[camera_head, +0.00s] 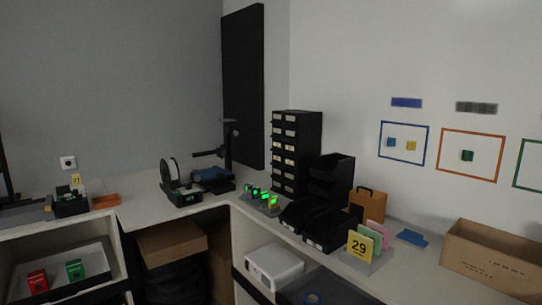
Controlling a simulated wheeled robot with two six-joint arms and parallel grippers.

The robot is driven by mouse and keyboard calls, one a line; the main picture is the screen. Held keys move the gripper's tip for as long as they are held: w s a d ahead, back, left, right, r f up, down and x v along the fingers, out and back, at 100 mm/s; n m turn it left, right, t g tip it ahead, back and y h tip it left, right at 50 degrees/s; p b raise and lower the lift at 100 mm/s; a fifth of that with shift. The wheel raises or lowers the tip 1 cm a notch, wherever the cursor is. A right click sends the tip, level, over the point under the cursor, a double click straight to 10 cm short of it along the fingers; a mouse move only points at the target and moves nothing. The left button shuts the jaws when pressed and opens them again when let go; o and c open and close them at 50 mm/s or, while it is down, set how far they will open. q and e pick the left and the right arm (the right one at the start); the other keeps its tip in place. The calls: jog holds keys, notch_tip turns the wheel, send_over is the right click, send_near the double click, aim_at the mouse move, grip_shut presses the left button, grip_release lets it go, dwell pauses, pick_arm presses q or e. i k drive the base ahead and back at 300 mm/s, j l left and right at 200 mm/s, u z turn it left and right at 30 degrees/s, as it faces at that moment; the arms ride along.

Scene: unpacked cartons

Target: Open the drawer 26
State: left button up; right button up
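A tall black drawer cabinet (297,152) stands on the counter near the corner. Its front has several small drawers with pale labels, and they look shut. The labels are too small to read, so I cannot tell which drawer is 26. Neither of my grippers shows in the head view.
Black bins (331,177) and a brown bag (368,205) stand right of the cabinet. Green-lit items (262,198) sit in front of it. A yellow card marked 29 (359,246), an open carton (490,256) and a 3D printer (212,178) share the counter.

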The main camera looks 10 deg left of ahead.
aim_at(278, 160)
jog(key=i+j+z, duration=0.15)
jog(key=i, duration=0.3)
jog(key=i+j+z, duration=0.35)
jog(key=i+j, duration=0.25)
jog(key=i, duration=0.2)
